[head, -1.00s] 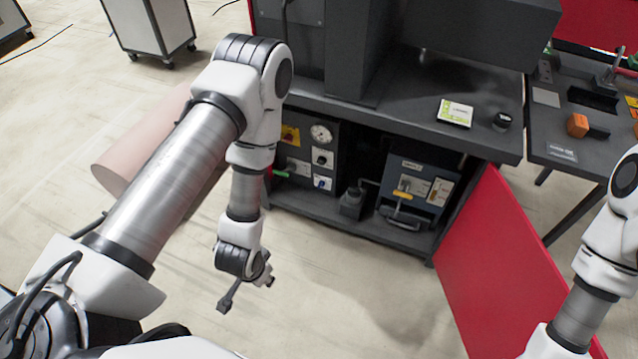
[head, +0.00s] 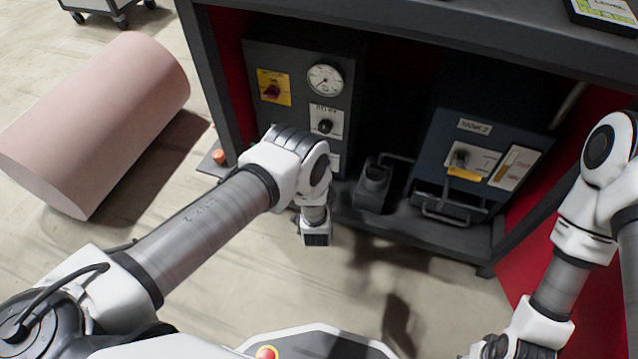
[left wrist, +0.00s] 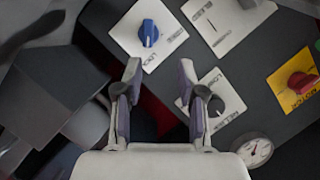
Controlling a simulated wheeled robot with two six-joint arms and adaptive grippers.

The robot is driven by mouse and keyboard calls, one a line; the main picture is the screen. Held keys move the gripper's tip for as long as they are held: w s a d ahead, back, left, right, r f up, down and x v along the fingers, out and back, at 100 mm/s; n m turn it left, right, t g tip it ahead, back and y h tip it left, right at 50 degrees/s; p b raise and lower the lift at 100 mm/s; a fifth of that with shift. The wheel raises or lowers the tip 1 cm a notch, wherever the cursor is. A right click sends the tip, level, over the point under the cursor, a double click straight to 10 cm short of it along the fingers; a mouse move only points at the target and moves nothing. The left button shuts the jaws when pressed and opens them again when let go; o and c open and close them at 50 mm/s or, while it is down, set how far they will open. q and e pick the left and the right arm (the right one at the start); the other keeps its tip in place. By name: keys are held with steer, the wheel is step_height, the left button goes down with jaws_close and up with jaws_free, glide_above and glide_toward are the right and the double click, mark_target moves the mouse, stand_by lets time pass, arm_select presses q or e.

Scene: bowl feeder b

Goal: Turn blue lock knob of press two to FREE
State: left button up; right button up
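The blue lock knob (left wrist: 149,33) sits on a white plate marked LOCK (left wrist: 165,18) in the left wrist view. In the head view my left arm hides the knob. My left gripper (left wrist: 159,72) is open, with nothing between its fingers. Its fingertips point toward the panel, and the knob shows just beyond them, apart from both. In the head view the left fingers are hidden behind the wrist. My right gripper (head: 490,348) shows only in part at the bottom edge, and its opening is unclear.
The dark panel (head: 357,95) carries a gauge (head: 325,79), a black knob (head: 325,126) and a red knob (head: 271,91) on yellow. A blue unit (head: 487,125) stands right on the shelf. A pink cylinder (head: 100,115) lies on the floor at left.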

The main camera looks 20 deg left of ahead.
arm_select(q)
steer(key=w+f+b, duration=0.1)
steer(key=w, duration=0.1)
steer(key=w+a+f+b, duration=0.1)
steer(key=w+f, duration=0.1)
steer(key=w+f+b, duration=0.1)
steer(key=w+b, duration=0.1)
steer(key=shift+a+f, duration=0.15)
steer(key=shift+a, duration=0.1)
steer(key=shift+w, duration=0.2)
arm_select(e)
step_height(320, 180, down, 6)
steer(key=shift+s+r, duration=0.1)
steer(key=shift+r, duration=0.15)
arm_select(q)
jaws_close()
